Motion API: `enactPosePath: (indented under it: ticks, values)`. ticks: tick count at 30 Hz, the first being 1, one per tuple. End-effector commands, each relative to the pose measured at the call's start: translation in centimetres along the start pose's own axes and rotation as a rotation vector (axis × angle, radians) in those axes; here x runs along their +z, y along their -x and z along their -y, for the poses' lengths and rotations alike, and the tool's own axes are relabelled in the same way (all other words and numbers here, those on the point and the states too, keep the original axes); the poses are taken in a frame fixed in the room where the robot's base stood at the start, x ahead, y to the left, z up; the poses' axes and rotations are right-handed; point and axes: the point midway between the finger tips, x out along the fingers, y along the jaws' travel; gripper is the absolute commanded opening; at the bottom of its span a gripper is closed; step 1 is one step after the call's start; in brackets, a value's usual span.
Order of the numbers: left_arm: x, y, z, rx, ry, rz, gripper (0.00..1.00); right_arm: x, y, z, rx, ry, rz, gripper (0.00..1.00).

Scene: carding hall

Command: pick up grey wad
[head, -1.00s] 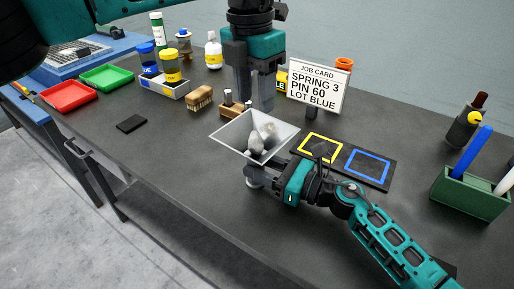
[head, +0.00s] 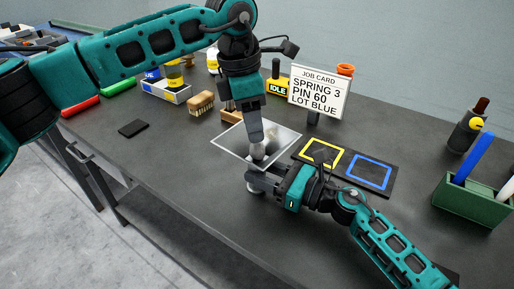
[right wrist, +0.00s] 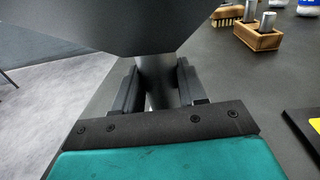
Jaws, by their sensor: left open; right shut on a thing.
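A pale square funnel-shaped pan (head: 228,142) is held over the table, its open top facing up. Pale grey wad material (head: 271,146) shows inside it, mostly hidden behind my left gripper. My left gripper (head: 258,155) comes down from above with its fingertips inside the pan; it is open, seen edge-on, and whether it touches the wad cannot be told. My right gripper (head: 253,180) is shut on the pan's stem below the rim. In the right wrist view the fingers sit on both sides of the stem (right wrist: 157,85), under the pan's dark underside (right wrist: 150,22).
A black mat with yellow and blue squares (head: 340,172) lies right of the pan, with the job card (head: 318,92) behind. A wooden brush (head: 201,103) and small wooden block stand behind left. A green holder (head: 470,200) is at right. The front left tabletop is mostly clear.

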Motion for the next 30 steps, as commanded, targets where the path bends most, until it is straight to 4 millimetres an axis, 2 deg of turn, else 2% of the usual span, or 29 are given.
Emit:
enactPosePath:
  ticks: [5,12,20,30]
  values:
    - [0.1,-1.4,0.0,-0.001,0.0,-0.002,0.47,0.0,0.0,0.0,0.0,0.0,0.0,0.0]
    - [0.2,-4.8,0.0,-0.001,0.001,-0.001,0.47,0.0,0.0,0.0,0.0,0.0,0.0,0.0]
    - [0.2,-5.3,-0.1,0.0,0.001,-0.001,0.46,0.0,0.0,0.0,0.001,0.0,0.0,0.0]
    - [0.2,-5.3,-0.1,0.0,0.001,-0.001,0.14,0.0,0.0,0.0,0.0,0.0,0.0,0.0]
